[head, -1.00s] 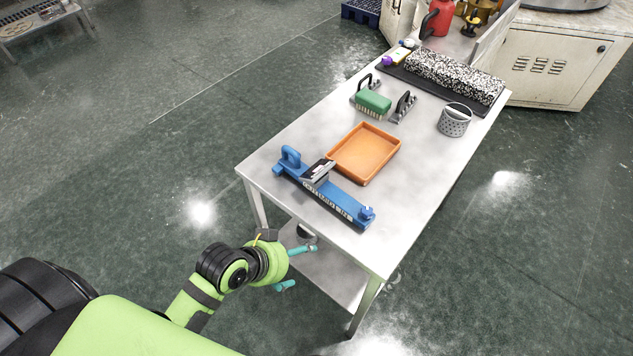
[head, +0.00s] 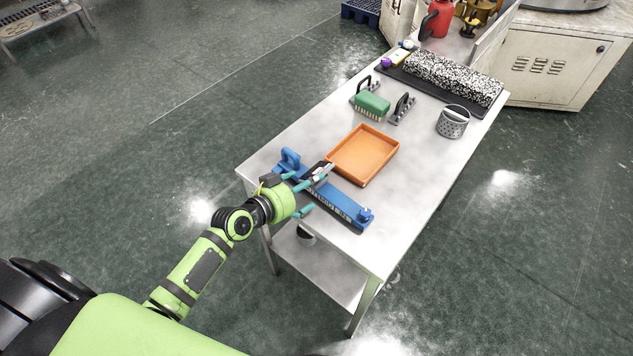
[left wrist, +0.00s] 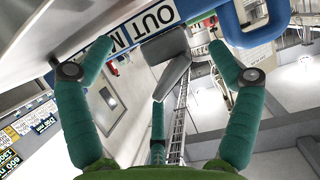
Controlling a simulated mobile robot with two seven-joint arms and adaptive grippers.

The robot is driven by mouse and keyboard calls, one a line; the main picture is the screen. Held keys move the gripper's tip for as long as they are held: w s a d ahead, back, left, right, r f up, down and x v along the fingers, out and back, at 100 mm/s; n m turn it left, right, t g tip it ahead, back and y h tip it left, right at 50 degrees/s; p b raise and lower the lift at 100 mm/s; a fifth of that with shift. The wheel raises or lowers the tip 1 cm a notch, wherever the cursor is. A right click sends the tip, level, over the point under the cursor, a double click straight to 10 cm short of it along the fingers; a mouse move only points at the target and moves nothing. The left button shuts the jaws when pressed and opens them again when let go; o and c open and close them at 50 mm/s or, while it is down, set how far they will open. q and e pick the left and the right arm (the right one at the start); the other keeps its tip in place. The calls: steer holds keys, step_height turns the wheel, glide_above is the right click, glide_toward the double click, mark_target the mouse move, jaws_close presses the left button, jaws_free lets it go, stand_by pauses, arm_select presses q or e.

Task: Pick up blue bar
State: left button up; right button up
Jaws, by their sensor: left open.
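The blue bar (head: 340,202) lies on the near left part of the metal table, with a loop handle at its left end and a small knob at its right end. A dark and grey slider piece (head: 322,170) sits across it. My left gripper (head: 311,195) is open, its teal fingers at the bar's near side beside the slider. In the left wrist view, a white label reading "OUT M" (left wrist: 152,21) and the blue handle (left wrist: 243,38) show beyond the open fingers (left wrist: 162,45); the grey piece lies between them. Contact cannot be told. My right gripper is not in view.
An orange tray (head: 388,157) stands close behind the bar. Farther back are a green brush (head: 373,103), a perforated metal cup (head: 453,124) and a speckled block (head: 452,76) on a dark mat. The table's near right surface is clear.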

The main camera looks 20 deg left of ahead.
mark_target(323, 186)
arm_select(q)
steer(key=shift+x, duration=1.35)
steer(key=shift+s, duration=0.1)
steer(key=c, duration=1.6)
steer(key=shift+r, duration=0.1)
steer(key=shift+c, duration=0.2)
